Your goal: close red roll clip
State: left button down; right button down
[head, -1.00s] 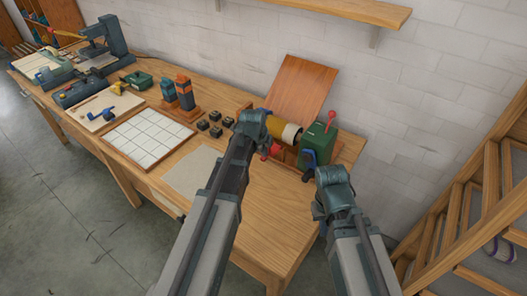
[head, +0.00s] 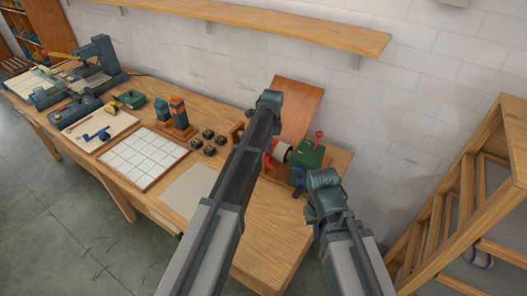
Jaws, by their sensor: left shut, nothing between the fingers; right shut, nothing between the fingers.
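The roll device stands at the right end of the wooden bench, with a green housing (head: 306,160) that carries a red-knobbed lever (head: 319,134). A pale roll end (head: 283,152) shows to the left of the housing. A small red part (head: 267,160), perhaps the red clip, shows at its left, mostly hidden behind my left arm; I cannot tell whether it is open or closed. My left gripper (head: 271,97) is above and in front of the tilted wooden board, apart from the red part. My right gripper (head: 323,178) is in front of the green housing. Both are shut and empty.
A blue part (head: 298,178) sits at the housing's front. A wall shelf (head: 260,25) hangs above. A wooden rack (head: 465,190) stands at the right.

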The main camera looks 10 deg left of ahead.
pick_arm(q)
jog(key=w+d, duration=0.2)
jog(key=w, duration=0.4)
jog(key=shift+f, duration=0.2)
jog(key=shift+s+r, duration=0.15)
jog(key=shift+r, duration=0.1)
jog(key=shift+r+p, duration=0.6)
jog(key=shift+p, duration=0.05)
jog(key=shift+r, duration=0.1)
